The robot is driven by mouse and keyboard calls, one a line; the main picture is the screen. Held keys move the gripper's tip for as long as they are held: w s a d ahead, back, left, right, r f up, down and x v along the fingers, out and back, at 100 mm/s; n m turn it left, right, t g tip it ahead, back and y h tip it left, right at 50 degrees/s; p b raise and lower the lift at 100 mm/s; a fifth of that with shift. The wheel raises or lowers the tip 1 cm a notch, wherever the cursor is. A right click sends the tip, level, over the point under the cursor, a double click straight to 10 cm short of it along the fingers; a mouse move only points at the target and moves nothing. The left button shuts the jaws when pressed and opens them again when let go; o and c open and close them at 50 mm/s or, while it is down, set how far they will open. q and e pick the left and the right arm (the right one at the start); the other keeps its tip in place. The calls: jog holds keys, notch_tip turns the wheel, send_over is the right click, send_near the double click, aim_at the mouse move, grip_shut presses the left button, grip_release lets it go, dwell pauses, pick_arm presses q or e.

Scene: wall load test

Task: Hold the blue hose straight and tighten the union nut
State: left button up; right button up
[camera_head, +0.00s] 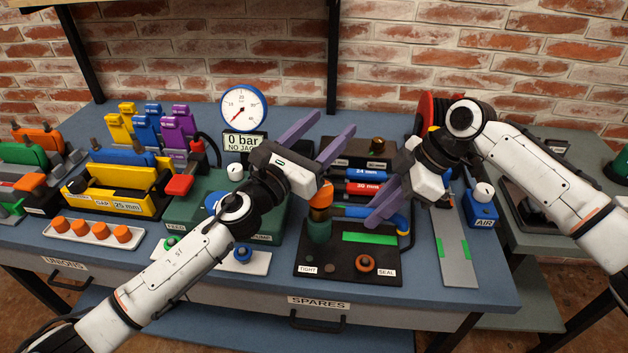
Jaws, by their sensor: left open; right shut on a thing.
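The blue hose (402,222) shows as a bent blue piece at the right of a black board, and a blue length runs left behind my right fingers. My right gripper (374,219) reaches down from the right and is shut on the blue hose; its fingers hide part of it. An orange nut-like piece (322,196) sits above a dark green fitting (318,231) at the board's left, and I take it for the union nut. My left gripper (331,122) is open and empty above and behind this piece, its two purple fingers pointing up and right.
Behind are blue and red hoses (362,188) and a gauge (244,108) reading 0 bar. Clamps (118,185) and a tray of orange nuts (72,238) stand left.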

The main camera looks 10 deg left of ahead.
pick_arm(q)
notch_tip(320, 180, up, 4)
jog(key=s+n+t+y, duration=0.2)
jog(key=t+y, duration=0.2)
jog(key=y, duration=0.4)
jog(key=n+g+y, duration=0.5)
jog(key=n+y, duration=0.4)
send_near(324, 203)
jog(key=x, duration=0.4)
jog(key=shift+w+a+r, duration=0.1)
jog(key=shift+w, duration=0.25)
jog(key=x, duration=1.1)
jog(key=shift+w+a, duration=0.15)
jog(key=shift+w, duration=0.15)
jog(key=c, duration=1.1)
